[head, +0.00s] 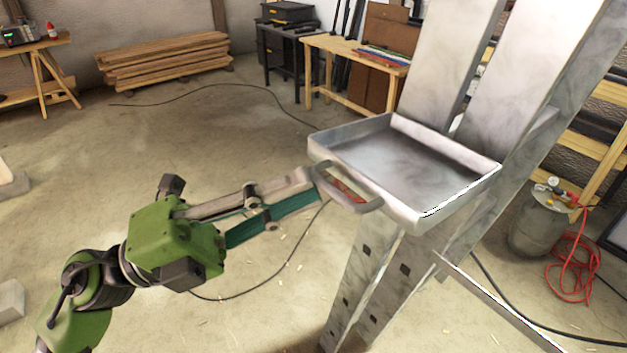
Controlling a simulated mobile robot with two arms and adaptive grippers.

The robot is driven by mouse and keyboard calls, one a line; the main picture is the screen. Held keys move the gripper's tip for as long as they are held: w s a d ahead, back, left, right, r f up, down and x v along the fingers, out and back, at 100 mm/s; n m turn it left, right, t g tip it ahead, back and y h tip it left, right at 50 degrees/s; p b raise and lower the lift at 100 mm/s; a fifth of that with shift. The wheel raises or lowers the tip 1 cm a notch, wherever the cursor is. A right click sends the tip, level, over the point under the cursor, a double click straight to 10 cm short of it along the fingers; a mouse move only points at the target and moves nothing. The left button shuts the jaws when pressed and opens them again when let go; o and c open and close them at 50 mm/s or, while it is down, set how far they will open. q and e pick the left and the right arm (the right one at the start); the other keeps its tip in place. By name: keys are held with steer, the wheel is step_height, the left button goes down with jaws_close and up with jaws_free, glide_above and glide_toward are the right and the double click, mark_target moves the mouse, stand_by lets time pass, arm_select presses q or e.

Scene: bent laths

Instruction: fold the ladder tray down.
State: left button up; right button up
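The ladder tray (400,160) is a shallow grey metal pan with a raised rim. It stands out from the ladder (375,280) and looks about level, with its open side up. My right gripper is not in view.
A thin metal brace (495,300) runs from the ladder to the lower right. A grey tank (538,222) and a coiled red hose (572,268) stand at the right. A dark cable (225,86) crosses the floor. Workbenches and stacked planks (165,62) stand behind. Floor at left is mostly clear.

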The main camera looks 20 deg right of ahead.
arm_select(q)
steer(key=s+v, duration=0.1)
steer(key=v, duration=0.8)
steer(key=shift+w+a, duration=0.15)
steer(key=shift+w, duration=0.3)
